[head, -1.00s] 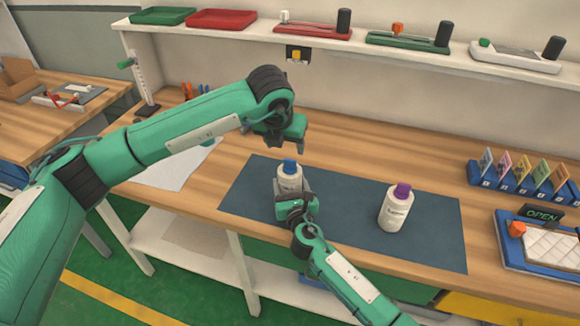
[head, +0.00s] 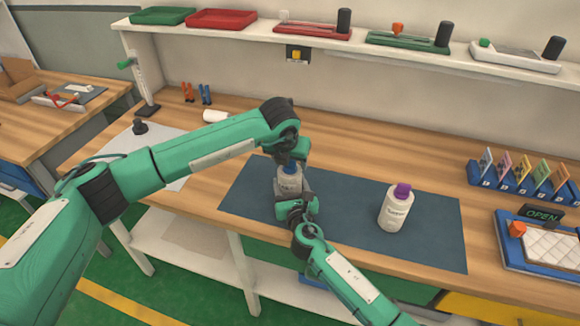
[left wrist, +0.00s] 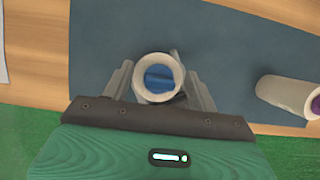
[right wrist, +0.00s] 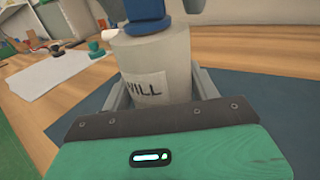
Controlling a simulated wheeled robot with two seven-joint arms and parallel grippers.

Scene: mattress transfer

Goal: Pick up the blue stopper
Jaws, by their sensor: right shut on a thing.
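The blue stopper (head: 288,168) sits in the top of a white bottle (head: 289,182) on the dark mat. My left gripper (head: 289,163) points down over the stopper, with its fingers open on either side. The left wrist view looks down on the stopper (left wrist: 159,78), inside the pale round bottle top. In the right wrist view the stopper (right wrist: 145,10) stands on the bottle between the left fingers, with gaps beside it. My right gripper (head: 297,202) is shut on the bottle body (right wrist: 158,75), which stands upright and shows a label ending in "VILL".
A second white bottle with a purple stopper (head: 395,208) stands to the right on the mat (head: 435,235). A card rack (head: 520,180) and an OPEN sign (head: 540,213) are farther right. A shelf (head: 250,32) with trays runs along the back.

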